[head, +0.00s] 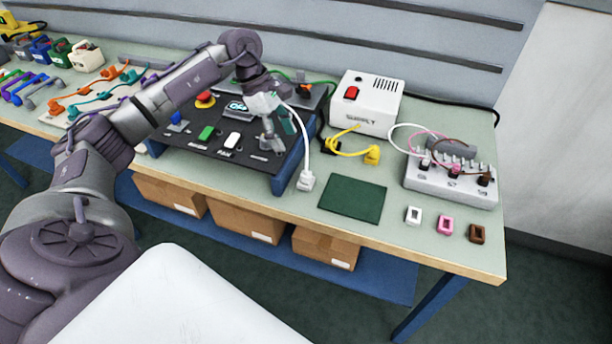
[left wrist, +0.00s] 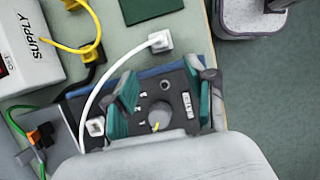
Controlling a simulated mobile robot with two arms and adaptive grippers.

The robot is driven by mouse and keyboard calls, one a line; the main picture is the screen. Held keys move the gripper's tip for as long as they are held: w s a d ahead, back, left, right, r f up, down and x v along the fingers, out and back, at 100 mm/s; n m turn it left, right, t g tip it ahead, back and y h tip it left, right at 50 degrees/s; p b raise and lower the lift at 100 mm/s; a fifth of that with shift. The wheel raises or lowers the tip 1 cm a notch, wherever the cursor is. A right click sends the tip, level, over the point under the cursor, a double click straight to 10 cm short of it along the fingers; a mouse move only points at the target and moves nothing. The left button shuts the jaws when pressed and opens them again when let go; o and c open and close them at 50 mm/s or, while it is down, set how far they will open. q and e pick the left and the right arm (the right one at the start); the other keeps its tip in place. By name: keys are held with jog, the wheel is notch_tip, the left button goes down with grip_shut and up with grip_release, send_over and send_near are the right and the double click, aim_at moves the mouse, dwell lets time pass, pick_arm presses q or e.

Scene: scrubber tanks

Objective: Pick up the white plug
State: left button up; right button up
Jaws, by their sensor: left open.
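The white plug (head: 306,181) lies on the table near its front edge, just right of the black control panel. Its white cable curves up and back toward the panel. The plug also shows in the left wrist view (left wrist: 160,41), at the top middle, with the cable arcing down to a white connector (left wrist: 95,127). My left gripper (head: 275,140) is over the right part of the panel, left of the plug and apart from it. In the left wrist view its teal-padded fingers (left wrist: 164,98) are spread and empty, with a panel knob between them. My right gripper is not in view.
A white supply box (head: 367,103) stands behind, with a yellow plug (head: 372,155) before it. A green mat (head: 352,198) lies right of the white plug. The black panel (head: 190,140) has a raised blue side. A grey socket block (head: 450,183) stands farther right.

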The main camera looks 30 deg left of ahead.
pick_arm(q)
jog(key=p, duration=0.1)
send_over(306, 173)
jog(key=a, duration=0.3)
jog(key=f, duration=0.5)
jog(key=shift+s+f, duration=0.25)
jog(key=shift+s, duration=0.1)
jog(key=shift+d+f+p, duration=0.25)
jog(key=shift+p, duration=0.1)
jog(key=p+x, duration=0.1)
jog(key=x, duration=0.2)
jog(key=shift+d+f+p, duration=0.15)
jog(key=shift+d+p, duration=0.2)
jog(key=shift+d, duration=0.05)
jog(key=shift+w+d+f, duration=0.1)
jog(key=shift+f, duration=0.4)
grip_shut()
